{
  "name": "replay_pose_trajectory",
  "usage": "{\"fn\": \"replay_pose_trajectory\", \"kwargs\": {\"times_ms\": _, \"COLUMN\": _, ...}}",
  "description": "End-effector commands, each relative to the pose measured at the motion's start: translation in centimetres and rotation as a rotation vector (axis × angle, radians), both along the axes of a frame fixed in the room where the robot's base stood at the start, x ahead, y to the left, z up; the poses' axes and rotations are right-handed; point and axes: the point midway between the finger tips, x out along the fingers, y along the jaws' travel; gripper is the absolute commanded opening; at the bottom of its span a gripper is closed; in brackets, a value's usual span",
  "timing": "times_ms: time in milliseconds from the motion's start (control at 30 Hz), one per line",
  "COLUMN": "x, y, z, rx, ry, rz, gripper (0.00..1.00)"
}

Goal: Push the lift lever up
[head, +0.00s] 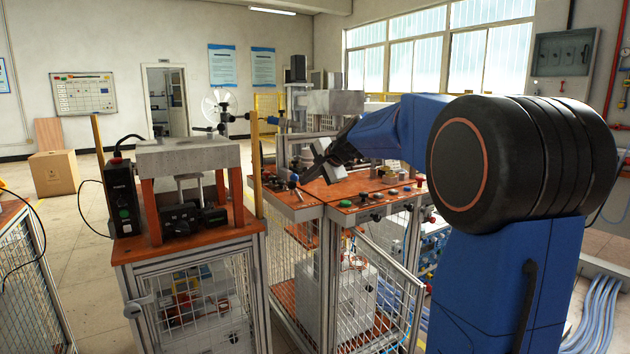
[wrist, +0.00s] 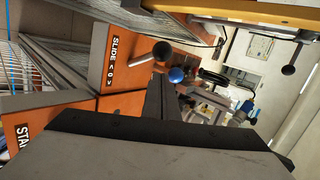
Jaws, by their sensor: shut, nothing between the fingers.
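My gripper (head: 316,168) is above the orange bench top at the centre of the head view. In the wrist view its dark fingers (wrist: 160,98) are shut and empty. Close to the fingertips in the wrist view are a lever with a dark ball (wrist: 161,50) on a pale rod, beside a "SLIDE" label, and a blue ball knob (wrist: 177,75). No label reading "lift" is legible, so I cannot tell which one is the lift lever. I cannot tell whether the fingers touch any knob.
The orange bench top (head: 350,188) carries several small buttons and knobs. A separate cabinet with a grey press-like block (head: 188,152) stands to the left. A yellow post (head: 256,165) rises between them. A mesh door (head: 385,275) hangs open below the bench.

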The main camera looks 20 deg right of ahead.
Motion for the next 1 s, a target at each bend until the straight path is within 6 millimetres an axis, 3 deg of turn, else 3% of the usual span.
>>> {"fn": "replay_pose_trajectory", "kwargs": {"times_ms": 200, "x": 1.2, "y": 0.3, "z": 0.2, "rx": -0.001, "ry": 0.001, "rz": 0.001, "gripper": 0.0}}
{"fn": "replay_pose_trajectory", "kwargs": {"times_ms": 667, "x": 1.3, "y": 0.4, "z": 0.3, "rx": -0.002, "ry": 0.005, "rz": 0.0, "gripper": 0.0}}
{"fn": "replay_pose_trajectory", "kwargs": {"times_ms": 1000, "x": 2.4, "y": 0.5, "z": 1.1, "rx": -0.015, "ry": 0.108, "rz": 0.001, "gripper": 0.0}}
